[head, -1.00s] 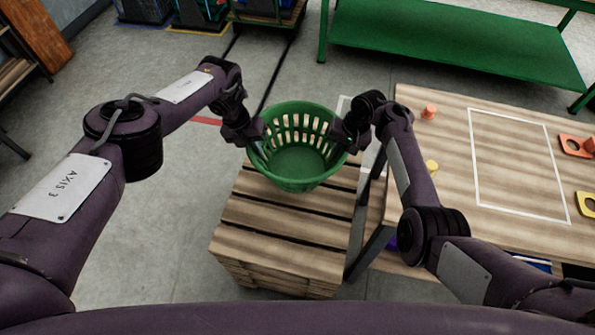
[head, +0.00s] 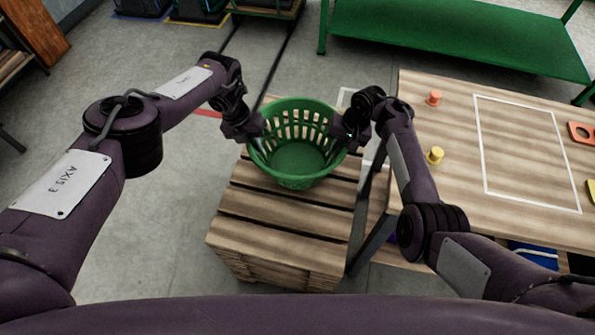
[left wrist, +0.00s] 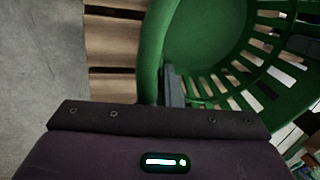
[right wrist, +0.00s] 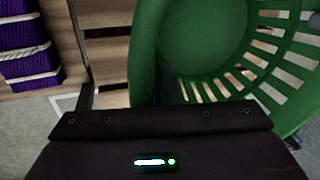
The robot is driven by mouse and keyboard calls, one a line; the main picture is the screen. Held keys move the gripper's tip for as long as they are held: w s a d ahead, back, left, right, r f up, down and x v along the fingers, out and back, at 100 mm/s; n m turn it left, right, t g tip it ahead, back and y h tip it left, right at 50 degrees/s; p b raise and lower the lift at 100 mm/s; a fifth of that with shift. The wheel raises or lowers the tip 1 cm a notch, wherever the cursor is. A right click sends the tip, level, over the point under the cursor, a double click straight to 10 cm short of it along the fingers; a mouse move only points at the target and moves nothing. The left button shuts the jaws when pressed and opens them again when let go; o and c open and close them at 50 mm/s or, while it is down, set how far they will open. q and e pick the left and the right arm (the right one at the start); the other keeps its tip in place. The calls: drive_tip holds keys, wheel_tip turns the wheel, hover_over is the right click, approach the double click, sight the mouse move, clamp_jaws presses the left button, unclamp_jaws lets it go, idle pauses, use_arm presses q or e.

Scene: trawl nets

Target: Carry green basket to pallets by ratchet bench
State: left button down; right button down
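The green basket (head: 300,172), slatted and upright with its opening toward me, is over the far part of a wooden pallet stack (head: 275,245). I cannot tell whether its base touches the top boards. My left gripper (head: 259,146) is shut on the left side of its rim. In the left wrist view one finger shows inside the basket wall (left wrist: 205,35). My right gripper (head: 337,143) is shut on the right side of the rim. In the right wrist view the rim (right wrist: 147,50) runs into that gripper, whose fingertips are mostly hidden.
A wooden workbench (head: 455,200) with a white outlined rectangle, orange and yellow pieces stands right, close beside the pallets. A green bench (head: 450,45) is at the back. Purple netting (right wrist: 28,55) lies on a shelf in the right wrist view. Floor (head: 170,230) left of the pallets is clear.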

use_arm(q)
drive_tip(key=shift+a+f+b, duration=0.3)
drive_tip(key=shift+a+f, duration=0.05)
drive_tip(key=shift+f, duration=0.2)
use_arm(e)
drive_tip(key=shift+w+d+f, duration=0.1)
drive_tip(key=shift+d+f, duration=0.15)
drive_tip(key=shift+f, duration=0.15)
use_arm(q)
drive_tip(key=c, duration=1.8)
unclamp_jaws()
use_arm(e)
drive_tip(key=c, duration=1.8)
unclamp_jaws()
use_arm(q)
drive_tip(key=shift+o, duration=0.9)
drive_tip(key=shift+d+r, duration=0.1)
drive_tip(key=shift+d, duration=0.05)
use_arm(e)
drive_tip(key=shift+o, duration=0.8)
drive_tip(key=shift+a, duration=0.1)
use_arm(q)
drive_tip(key=shift+d, duration=0.1)
drive_tip(key=shift+r, duration=0.2)
use_arm(e)
drive_tip(key=shift+a, duration=0.1)
